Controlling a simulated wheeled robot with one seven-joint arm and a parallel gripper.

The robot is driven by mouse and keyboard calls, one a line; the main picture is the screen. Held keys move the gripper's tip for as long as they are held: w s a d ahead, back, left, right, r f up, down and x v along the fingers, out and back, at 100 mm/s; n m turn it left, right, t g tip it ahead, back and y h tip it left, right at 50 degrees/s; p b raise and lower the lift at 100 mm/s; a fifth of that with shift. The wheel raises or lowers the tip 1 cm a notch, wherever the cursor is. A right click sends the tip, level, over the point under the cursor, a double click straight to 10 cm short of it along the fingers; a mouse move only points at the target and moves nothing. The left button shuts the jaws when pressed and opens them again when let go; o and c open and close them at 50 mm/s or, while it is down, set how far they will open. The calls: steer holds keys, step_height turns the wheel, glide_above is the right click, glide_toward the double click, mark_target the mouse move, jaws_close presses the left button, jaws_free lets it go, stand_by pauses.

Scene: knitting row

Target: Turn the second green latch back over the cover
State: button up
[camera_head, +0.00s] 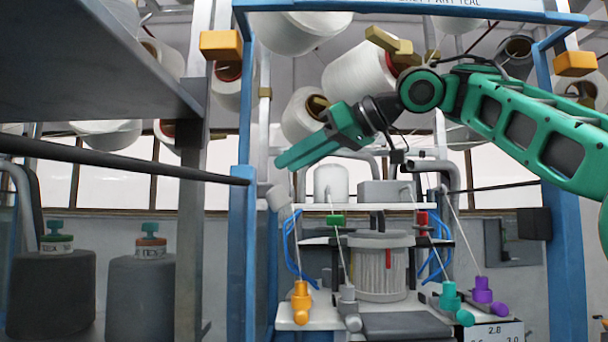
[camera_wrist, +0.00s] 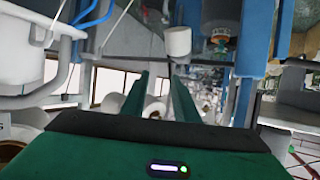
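A small green block (camera_head: 336,219) sits on the left of the knitting machine, with a red block (camera_head: 422,222) on its right side. A teal handle (camera_head: 449,296) stands at the machine's front right. I cannot tell which, if any, is the second green latch, nor make out the cover. My gripper (camera_head: 284,161) is empty, above and left of the machine, pointing left and down, apart from these parts. Its two green fingers stand parted in the wrist view (camera_wrist: 164,90). A whitish cylinder (camera_head: 279,197) is just below the fingertips; a similar one shows in the wrist view (camera_wrist: 178,41).
A ribbed pale cylinder (camera_head: 382,270) stands mid-machine. Orange (camera_head: 301,300), grey (camera_head: 349,308) and purple (camera_head: 483,294) handles line its front edge. Blue posts (camera_head: 564,230) flank it. A dark bar (camera_head: 120,161) crosses at left; white cones (camera_head: 357,80) hang above.

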steer(key=shift+o, duration=0.5)
steer(key=shift+d, duration=0.15)
steer(key=m+t, duration=0.5)
steer(key=t, duration=0.3)
glide_toward(342, 218)
steer(key=a, duration=0.1)
steer(key=shift+h, duration=0.4)
steer(key=x, duration=1.1)
steer(key=shift+w+r, duration=0.15)
steer(key=shift+w, duration=0.15)
